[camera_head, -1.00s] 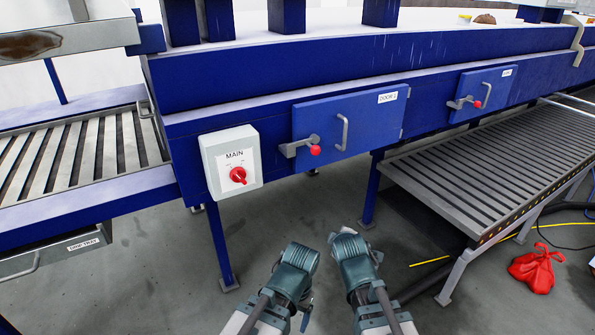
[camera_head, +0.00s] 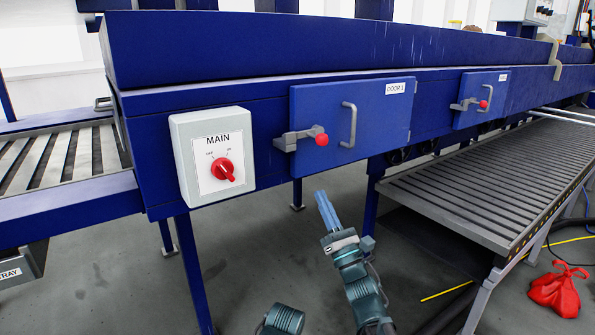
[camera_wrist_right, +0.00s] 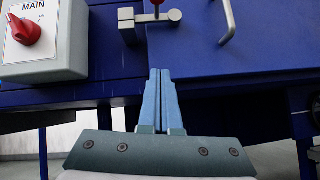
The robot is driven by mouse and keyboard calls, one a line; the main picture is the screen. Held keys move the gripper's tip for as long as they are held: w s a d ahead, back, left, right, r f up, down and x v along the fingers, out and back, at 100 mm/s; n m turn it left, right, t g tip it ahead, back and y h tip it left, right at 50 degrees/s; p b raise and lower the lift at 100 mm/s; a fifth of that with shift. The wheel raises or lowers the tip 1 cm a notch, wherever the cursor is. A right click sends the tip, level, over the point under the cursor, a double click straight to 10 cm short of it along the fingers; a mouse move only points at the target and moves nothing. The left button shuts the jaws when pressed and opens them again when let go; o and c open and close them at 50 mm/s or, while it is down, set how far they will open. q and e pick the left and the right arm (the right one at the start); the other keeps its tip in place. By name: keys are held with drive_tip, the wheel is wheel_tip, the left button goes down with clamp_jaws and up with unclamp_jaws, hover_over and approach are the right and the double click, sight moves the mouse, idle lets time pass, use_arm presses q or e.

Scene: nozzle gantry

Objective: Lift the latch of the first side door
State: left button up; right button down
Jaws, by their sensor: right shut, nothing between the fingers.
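The first side door (camera_head: 370,112) is a blue panel labelled DOOR 1, closed in the blue gantry side. Its grey latch (camera_head: 292,138) with a red knob (camera_head: 321,140) lies about level at the door's left edge. A grey handle (camera_head: 349,125) stands to its right. My right gripper (camera_head: 322,194) is below the door, its blue fingers together, empty, pointing up toward the latch and apart from it. In the right wrist view the fingers (camera_wrist_right: 161,72) are shut just below the latch (camera_wrist_right: 145,17). Of my left arm, only a part shows at the bottom edge; its fingers are hidden.
A grey MAIN switch box (camera_head: 213,157) with a red dial sticks out left of the door. A second door (camera_head: 481,97) is farther right. A slatted grey conveyor (camera_head: 490,170) stands at right, with a red bag (camera_head: 556,290) on the floor.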

sight(303, 165)
use_arm(q)
drive_tip(key=shift+w+a+f+b, duration=0.15)
drive_tip(key=shift+w+f+b, duration=0.1)
drive_tip(key=shift+f, duration=0.2)
drive_tip(key=shift+w+a+f+b, duration=0.1)
drive_tip(key=shift+w+f+b, duration=0.1)
drive_tip(key=shift+f, duration=0.25)
use_arm(e)
drive_tip(key=n+y, duration=0.2)
drive_tip(key=s+n, duration=0.1)
drive_tip(key=shift+a+f+n+g+y, duration=0.15)
drive_tip(key=shift+a+n+g+y, duration=0.2)
drive_tip(key=shift+n+g+y, duration=0.05)
drive_tip(key=p+x, duration=0.7)
drive_tip(key=x, duration=0.3)
drive_tip(key=shift+w+r+p, duration=0.1)
drive_tip(key=shift+r+p, duration=0.25)
drive_tip(key=shift+r, duration=0.05)
wheel_tip(303, 165, up, 2)
drive_tip(key=shift+r+p, duration=0.1)
drive_tip(key=shift+p, duration=1)
drive_tip(key=shift+r+p, duration=0.6)
use_arm(q)
wheel_tip(303, 165, up, 11)
drive_tip(key=shift+s, duration=0.15)
